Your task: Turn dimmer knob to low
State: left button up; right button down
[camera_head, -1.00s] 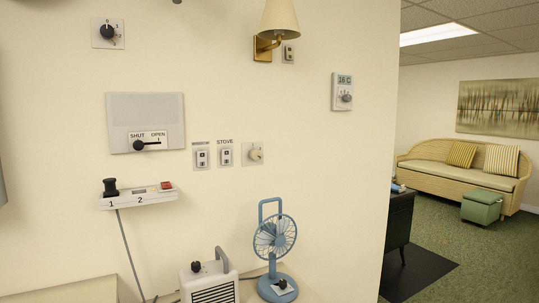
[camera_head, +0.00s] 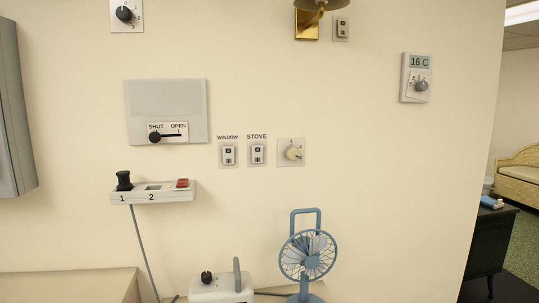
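A cream round knob (camera_head: 293,153) sits on a small square plate on the wall, right of the switches marked WINDOW and STOVE. Small marks surround it, too small to read. A black rotary knob (camera_head: 124,14) with numbers around it is on a white plate at the upper left. Neither knob carries a readable dimmer label, so I cannot tell which one is the dimmer. Neither of my grippers is in view.
A SHUT/OPEN slider panel (camera_head: 166,100), power strip (camera_head: 170,193) and thermostat (camera_head: 415,78) are on the wall. A blue fan (camera_head: 308,255) and white heater (camera_head: 221,290) stand below. A grey cabinet (camera_head: 12,115) borders the left. A brass lamp (camera_head: 307,24) is above.

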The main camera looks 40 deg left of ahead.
aim_at(292, 153)
jog(key=i+l+u, duration=0.2)
jog(key=u, duration=0.2)
jog(key=i+l+u, duration=0.25)
jog(key=u, duration=0.15)
